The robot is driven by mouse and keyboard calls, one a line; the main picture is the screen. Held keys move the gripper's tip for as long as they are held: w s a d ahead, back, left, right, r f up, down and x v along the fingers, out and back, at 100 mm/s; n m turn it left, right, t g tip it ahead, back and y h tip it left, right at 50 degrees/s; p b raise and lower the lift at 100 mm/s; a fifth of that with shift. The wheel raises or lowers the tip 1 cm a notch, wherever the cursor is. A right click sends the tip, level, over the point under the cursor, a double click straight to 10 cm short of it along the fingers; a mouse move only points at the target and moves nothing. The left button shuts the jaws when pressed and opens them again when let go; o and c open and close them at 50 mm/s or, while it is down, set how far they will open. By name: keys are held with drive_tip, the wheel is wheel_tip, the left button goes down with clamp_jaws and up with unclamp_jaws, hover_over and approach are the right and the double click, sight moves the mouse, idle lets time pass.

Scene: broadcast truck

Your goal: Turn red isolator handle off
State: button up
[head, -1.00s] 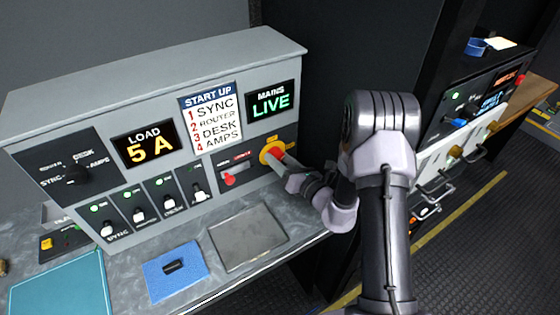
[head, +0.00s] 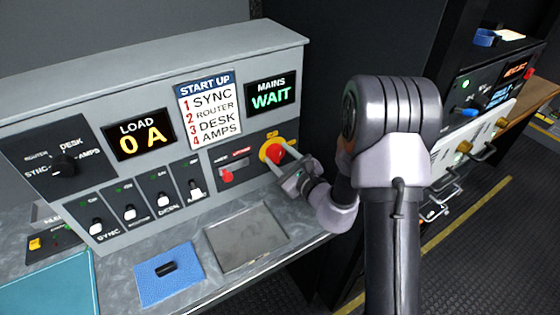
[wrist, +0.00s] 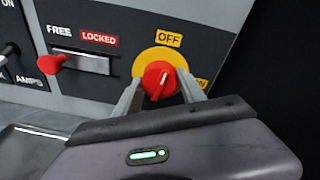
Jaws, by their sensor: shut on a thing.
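The red isolator handle (wrist: 157,80) sits on a round yellow plate (wrist: 141,66) on the grey panel. OFF is printed above it and ON at its lower right. My gripper (wrist: 158,77) is shut on the handle, one finger at each side. In the head view the handle (head: 273,152) is partly behind the fingers. The mains display (head: 271,94) reads WAIT and the load display (head: 145,134) reads 0 A.
A small red knob (wrist: 52,63) beside a FREE/LOCKED slot is left of the handle. Several switches (head: 130,211) and a rotary selector (head: 65,165) are further left. A grey tray (head: 245,240) and a blue mat (head: 150,285) lie on the bench below.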

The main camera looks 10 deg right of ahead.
drive_tip(key=shift+f+n+b, duration=0.1)
drive_tip(key=shift+n+b, duration=0.4)
drive_tip(key=shift+n, duration=0.2)
drive_tip(key=o, duration=1.4)
drive_tip(key=shift+c, duration=0.2)
drive_tip(key=p+v, duration=1.1)
drive_tip(key=v, duration=0.6)
drive_tip(key=shift+s+a, duration=0.15)
drive_tip(key=shift+s, duration=0.15)
